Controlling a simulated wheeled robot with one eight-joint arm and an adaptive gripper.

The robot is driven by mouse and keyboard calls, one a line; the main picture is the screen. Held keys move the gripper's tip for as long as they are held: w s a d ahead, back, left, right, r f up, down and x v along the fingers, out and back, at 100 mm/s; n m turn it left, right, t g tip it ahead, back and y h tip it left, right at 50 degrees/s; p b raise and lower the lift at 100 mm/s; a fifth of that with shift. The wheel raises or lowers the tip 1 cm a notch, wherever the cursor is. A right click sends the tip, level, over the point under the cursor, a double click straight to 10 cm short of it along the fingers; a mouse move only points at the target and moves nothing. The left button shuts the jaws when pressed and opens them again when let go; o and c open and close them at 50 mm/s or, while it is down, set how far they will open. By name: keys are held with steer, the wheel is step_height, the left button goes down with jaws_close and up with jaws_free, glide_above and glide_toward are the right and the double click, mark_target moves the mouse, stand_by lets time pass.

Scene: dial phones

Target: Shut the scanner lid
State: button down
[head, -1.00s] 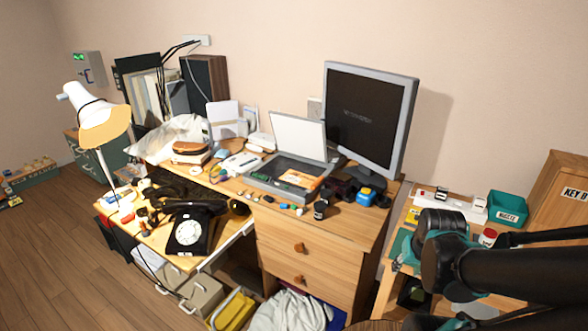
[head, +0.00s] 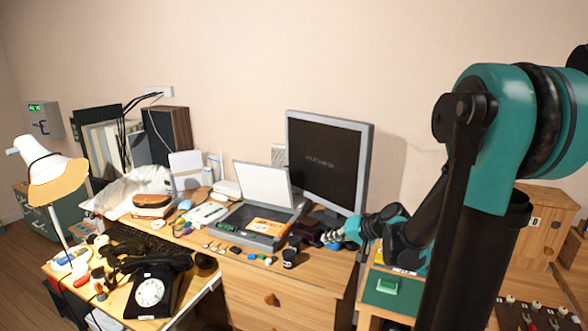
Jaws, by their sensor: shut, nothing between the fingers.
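The scanner (head: 244,229) sits on the desk left of the monitor. Its white lid (head: 263,182) stands raised at the back, tilted slightly backward. An orange item (head: 271,226) lies on the scanner bed. My gripper (head: 328,236) is shut and empty, just right of the scanner's front right corner and in front of the monitor's base. It is apart from the lid. My arm reaches in from the right and hides part of the desk's right end.
The monitor (head: 329,160) stands right behind my gripper. A small black jar (head: 289,258) and several small coloured pieces lie along the scanner's front. A black dial phone (head: 152,289) is at the left. The space above the scanner bed is clear.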

steer(key=w+d+r+m+t+y, duration=0.1)
steer(key=w+r+m+t+y, duration=0.15)
steer(key=w+r, duration=0.45)
steer(key=w+d+r+m+t+y, duration=0.15)
steer(key=w+t+y, duration=0.25)
steer(key=w, duration=0.8)
steer(key=x, duration=2)
steer(key=shift+a+f+n, duration=0.2)
steer(key=shift+a+n, duration=0.1)
steer(key=shift+a, duration=0.1)
steer(key=shift+s+h, duration=0.15)
steer(key=shift+h, duration=0.1)
